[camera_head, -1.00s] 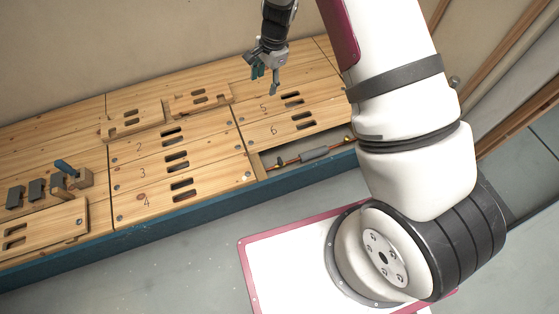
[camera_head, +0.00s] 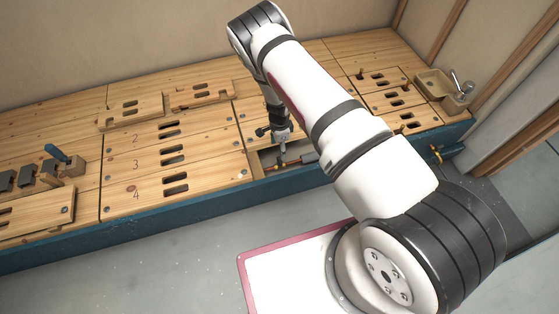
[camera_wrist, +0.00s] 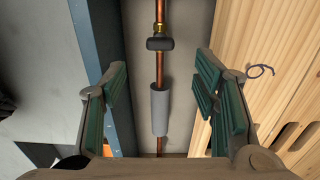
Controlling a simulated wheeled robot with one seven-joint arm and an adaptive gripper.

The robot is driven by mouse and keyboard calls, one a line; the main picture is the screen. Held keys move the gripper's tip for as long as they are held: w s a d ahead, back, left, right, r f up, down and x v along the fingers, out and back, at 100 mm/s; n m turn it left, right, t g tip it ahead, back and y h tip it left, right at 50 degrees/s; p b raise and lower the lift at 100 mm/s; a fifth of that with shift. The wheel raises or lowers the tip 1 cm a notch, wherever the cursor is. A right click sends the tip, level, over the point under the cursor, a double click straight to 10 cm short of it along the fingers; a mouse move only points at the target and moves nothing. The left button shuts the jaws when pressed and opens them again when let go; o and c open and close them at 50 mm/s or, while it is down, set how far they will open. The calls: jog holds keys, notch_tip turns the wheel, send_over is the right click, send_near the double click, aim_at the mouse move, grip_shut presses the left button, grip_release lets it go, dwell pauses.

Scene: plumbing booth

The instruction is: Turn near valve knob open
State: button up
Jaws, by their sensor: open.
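A dark valve knob (camera_wrist: 159,43) sits on a brass fitting of a copper pipe (camera_wrist: 159,68) in the wrist view, near the top. A grey sleeve (camera_wrist: 159,110) covers part of the pipe; it also shows in the head view (camera_head: 309,158). My gripper (camera_wrist: 163,88) is open and empty, its green-padded fingers on either side of the pipe line. In the wrist view, the knob lies beyond the fingertips, between their lines. In the head view, my gripper (camera_head: 281,155) points down over the left part of the open channel. I cannot make out the knob there.
The blue bench edge (camera_wrist: 97,65) runs along the left of the channel in the wrist view, with a wooden panel (camera_wrist: 262,40) on the right. Slotted, numbered panels (camera_head: 130,160) and a blue-handled tool (camera_head: 58,153) lie farther left.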

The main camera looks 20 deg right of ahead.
aim_at(280, 160)
notch_tip(280, 160, down, 10)
jog(key=b, duration=0.3)
jog(key=shift+r, duration=0.25)
jog(key=c, duration=1.2)
